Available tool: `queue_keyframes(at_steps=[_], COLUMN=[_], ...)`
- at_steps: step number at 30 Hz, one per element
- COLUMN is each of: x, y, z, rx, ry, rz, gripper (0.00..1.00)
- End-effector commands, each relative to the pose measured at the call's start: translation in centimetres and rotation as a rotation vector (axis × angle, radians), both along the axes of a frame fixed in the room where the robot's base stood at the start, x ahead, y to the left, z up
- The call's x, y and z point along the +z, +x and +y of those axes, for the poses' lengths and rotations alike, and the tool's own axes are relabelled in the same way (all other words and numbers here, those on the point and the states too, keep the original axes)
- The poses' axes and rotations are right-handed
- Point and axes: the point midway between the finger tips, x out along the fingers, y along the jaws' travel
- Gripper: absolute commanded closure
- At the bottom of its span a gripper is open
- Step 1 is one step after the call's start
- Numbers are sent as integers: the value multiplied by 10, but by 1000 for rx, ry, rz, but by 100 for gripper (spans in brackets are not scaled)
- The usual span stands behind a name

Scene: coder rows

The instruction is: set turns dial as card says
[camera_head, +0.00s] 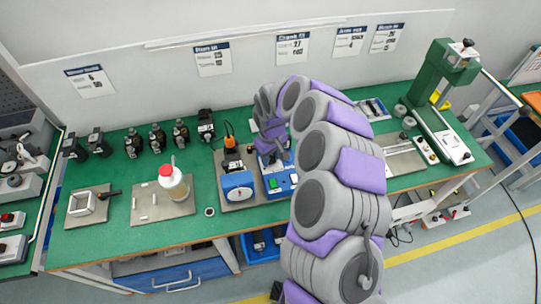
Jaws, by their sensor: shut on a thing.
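My gripper (271,148) is at the far end of my grey and purple arm, low over a blue device (280,186) with a green button on the bench. It is shut on a small part at the top of this device; the arm and fingers hide most of that part. To its left, a blue unit with a round white dial face (238,192) stands on the same grey plate; its marks are too small to read. A card (293,48) on the back panel shows a large number, perhaps 17 or 27. Other cards (212,58) hang beside it.
Several black units (157,137) line the bench's back. A green press (440,85) stands at right. The green bench top (120,222) has clear room at front left.

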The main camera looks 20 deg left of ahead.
Motion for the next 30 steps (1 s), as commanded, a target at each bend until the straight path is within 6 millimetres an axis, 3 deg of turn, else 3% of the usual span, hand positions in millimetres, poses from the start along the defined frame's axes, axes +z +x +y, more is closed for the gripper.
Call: queue_keyframes(at_steps=[25, 26, 30], x=[0, 0, 0], y=[1, 1, 0], z=[0, 0, 0], rx=[118, 118, 118], ry=[1, 0, 0], rz=[-2, -1, -1], gripper=[91, 59, 45])
